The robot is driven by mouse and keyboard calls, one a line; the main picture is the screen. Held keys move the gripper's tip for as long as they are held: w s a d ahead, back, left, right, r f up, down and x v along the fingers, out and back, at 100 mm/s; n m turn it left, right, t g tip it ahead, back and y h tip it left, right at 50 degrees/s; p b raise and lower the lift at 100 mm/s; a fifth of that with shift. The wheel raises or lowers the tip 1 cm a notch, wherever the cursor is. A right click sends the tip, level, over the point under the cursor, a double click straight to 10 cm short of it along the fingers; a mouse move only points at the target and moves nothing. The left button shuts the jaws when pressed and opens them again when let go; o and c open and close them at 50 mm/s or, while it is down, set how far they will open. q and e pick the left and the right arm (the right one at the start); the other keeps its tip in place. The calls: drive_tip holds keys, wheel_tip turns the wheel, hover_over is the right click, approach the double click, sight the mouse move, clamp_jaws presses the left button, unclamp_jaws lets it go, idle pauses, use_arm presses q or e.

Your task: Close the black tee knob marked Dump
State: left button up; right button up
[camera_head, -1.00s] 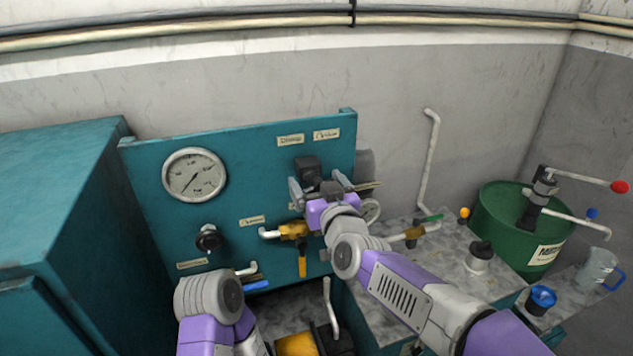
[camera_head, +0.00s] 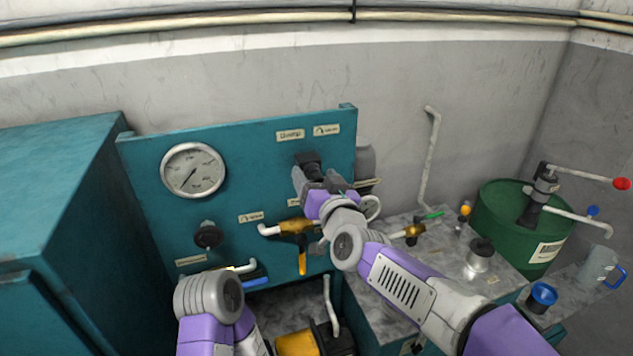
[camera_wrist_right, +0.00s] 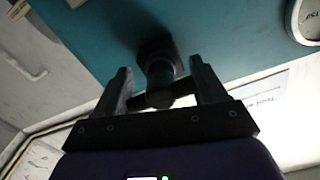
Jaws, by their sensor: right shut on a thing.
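The black tee knob (camera_head: 308,160) sits on the teal panel (camera_head: 255,165) below the label that reads Dump (camera_head: 290,135). My right gripper (camera_head: 312,178) reaches up to it and covers its lower part in the head view. In the right wrist view the knob (camera_wrist_right: 158,72) stands out from the panel, and its crossbar lies between the two fingers of my right gripper (camera_wrist_right: 158,92), which is shut on it. My left arm shows at the bottom left of the head view, but its gripper is not visible.
A pressure gauge (camera_head: 193,171) and another black knob (camera_head: 208,236) are on the panel's left. A brass valve with a yellow handle (camera_head: 302,258) is just below my right gripper. A green drum (camera_head: 500,215) stands at the right.

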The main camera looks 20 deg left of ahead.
drive_tip(key=o, duration=0.9)
drive_tip(key=shift+o, duration=0.2)
drive_tip(key=shift+s, duration=0.1)
drive_tip(key=v, duration=0.7)
drive_tip(key=shift+s+d, duration=0.15)
drive_tip(key=shift+s, duration=0.05)
